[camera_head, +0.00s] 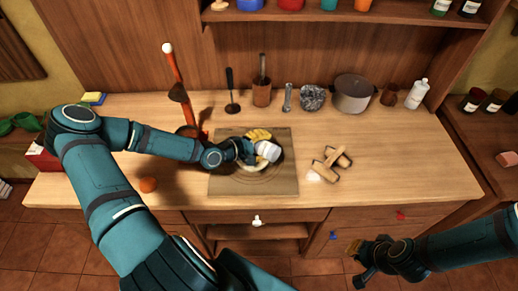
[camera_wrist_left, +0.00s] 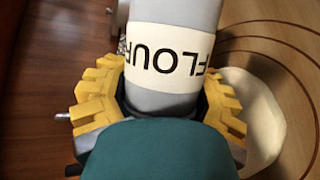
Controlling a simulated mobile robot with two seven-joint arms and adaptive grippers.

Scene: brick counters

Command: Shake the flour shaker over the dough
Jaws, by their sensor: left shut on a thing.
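The flour shaker (camera_head: 268,151), a grey-white cylinder, is held tilted over the board in the head view. In the left wrist view the shaker (camera_wrist_left: 172,50) has a cream label reading FLOUR. My left gripper (camera_head: 256,145) is shut on it, with yellow finger pads (camera_wrist_left: 165,95) on both sides. The pale round dough (camera_head: 248,166) lies on the wooden board (camera_head: 225,186), partly hidden below the shaker and gripper. The dough (camera_wrist_left: 265,120) also shows at the right in the wrist view. My right gripper (camera_head: 358,262) appears open and empty, in front of the counter.
An orange fruit (camera_head: 148,185) lies left. The counter's right side is clear.

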